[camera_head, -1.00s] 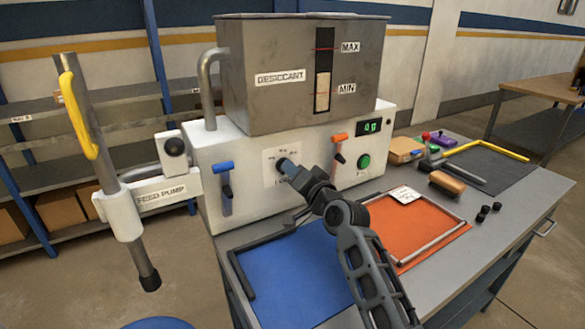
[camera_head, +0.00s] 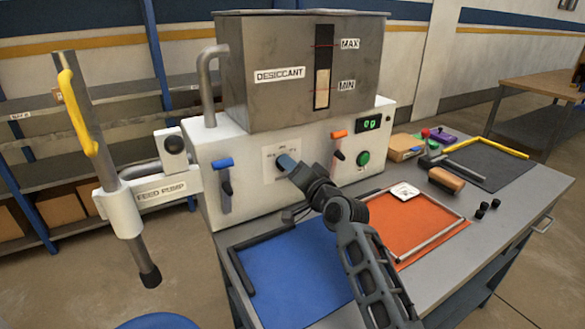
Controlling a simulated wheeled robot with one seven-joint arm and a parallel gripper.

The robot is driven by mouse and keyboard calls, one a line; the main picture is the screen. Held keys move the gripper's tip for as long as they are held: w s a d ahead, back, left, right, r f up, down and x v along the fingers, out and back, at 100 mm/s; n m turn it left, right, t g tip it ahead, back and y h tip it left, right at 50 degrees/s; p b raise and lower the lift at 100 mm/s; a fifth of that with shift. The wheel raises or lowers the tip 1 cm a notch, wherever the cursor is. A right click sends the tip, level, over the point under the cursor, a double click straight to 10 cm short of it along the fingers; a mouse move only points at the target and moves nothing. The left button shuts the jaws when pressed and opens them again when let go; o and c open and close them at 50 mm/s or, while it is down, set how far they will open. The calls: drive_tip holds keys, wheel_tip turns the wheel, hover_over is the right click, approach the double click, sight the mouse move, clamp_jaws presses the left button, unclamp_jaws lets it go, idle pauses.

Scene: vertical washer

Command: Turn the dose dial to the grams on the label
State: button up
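The dose dial's white plate (camera_head: 270,172) is on the front panel of the white machine (camera_head: 235,150), under the grey desiccant hopper (camera_head: 262,100). The knob is mostly hidden by my gripper (camera_head: 287,163), whose tip is at the dial; I cannot tell whether its fingers are closed around the knob. The display (camera_head: 369,123) at the panel's right shows green characters, too small to read surely.
A blue-handled lever (camera_head: 224,172) is left of the dial; an orange-handled lever (camera_head: 338,142) and green button (camera_head: 363,158) are right. A feed pump arm (camera_head: 160,192) juts out left. A blue mat (camera_head: 290,275) lies below. A brush (camera_head: 446,180) and several small items are right.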

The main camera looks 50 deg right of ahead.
drive_tip(key=v, duration=0.8)
drive_tip(key=shift+b, duration=0.45)
drive_tip(key=shift+w, duration=0.1)
